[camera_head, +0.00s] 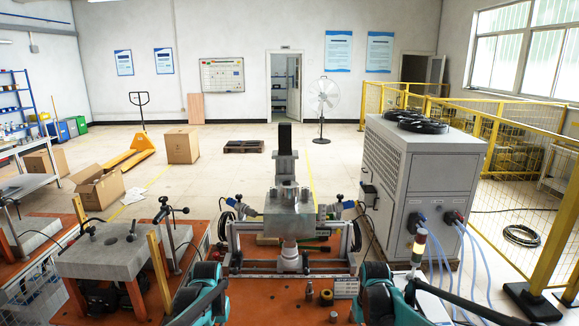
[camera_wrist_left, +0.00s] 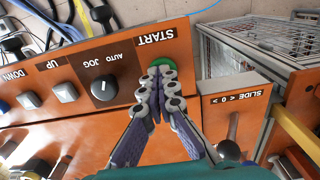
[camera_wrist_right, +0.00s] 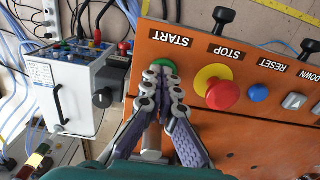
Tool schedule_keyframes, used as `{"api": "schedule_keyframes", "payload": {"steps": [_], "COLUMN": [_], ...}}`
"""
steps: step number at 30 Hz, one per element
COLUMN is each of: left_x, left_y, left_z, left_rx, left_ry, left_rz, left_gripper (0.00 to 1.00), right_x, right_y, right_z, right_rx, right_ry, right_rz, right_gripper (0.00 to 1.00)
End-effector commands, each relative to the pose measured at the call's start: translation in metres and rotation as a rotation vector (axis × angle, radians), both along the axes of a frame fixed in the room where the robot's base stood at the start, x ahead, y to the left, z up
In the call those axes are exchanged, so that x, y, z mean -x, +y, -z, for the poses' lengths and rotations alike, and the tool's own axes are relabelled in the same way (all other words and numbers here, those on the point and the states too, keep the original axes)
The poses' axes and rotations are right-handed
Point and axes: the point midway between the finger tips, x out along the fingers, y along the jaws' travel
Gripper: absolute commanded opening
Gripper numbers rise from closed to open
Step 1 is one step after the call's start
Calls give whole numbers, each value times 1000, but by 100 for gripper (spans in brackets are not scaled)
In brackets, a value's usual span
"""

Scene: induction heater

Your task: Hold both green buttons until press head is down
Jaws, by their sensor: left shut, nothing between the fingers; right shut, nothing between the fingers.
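In the left wrist view, a green button (camera_wrist_left: 158,63) sits under an upside-down START label on an orange panel. My left gripper (camera_wrist_left: 158,75) is shut and empty, its tips over the button and hiding part of it. In the right wrist view, the other green button (camera_wrist_right: 164,65) sits below its START label. My right gripper (camera_wrist_right: 161,73) is shut and empty, its tips at that button. I cannot tell how far either button is pushed in. In the head view the press head (camera_head: 290,205) stands in the middle of the machine; both grippers are out of that view.
A red stop button (camera_wrist_right: 223,95) on a yellow ring is right of my right gripper, with a blue reset button (camera_wrist_right: 258,92) beyond. A JOG knob (camera_wrist_left: 103,88) is left of my left gripper. A grey cabinet (camera_head: 420,175) stands right of the press.

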Motion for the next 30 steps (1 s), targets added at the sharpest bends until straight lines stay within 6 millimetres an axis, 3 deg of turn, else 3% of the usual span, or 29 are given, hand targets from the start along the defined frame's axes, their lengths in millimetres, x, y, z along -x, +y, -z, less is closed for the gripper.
{"api": "schedule_keyframes", "payload": {"steps": [8,19,30], "left_x": [0,0,0], "left_y": [0,0,0], "left_z": [1,0,-2], "left_rx": [0,0,0], "left_ry": [0,0,0], "left_rz": [0,0,0], "left_gripper": [0,0,0], "right_x": [0,0,0], "right_y": [0,0,0], "right_z": [-1,-29,-30], "right_rx": [0,0,0], "right_ry": [0,0,0], "right_rz": [0,0,0], "right_gripper": [0,0,0]}}
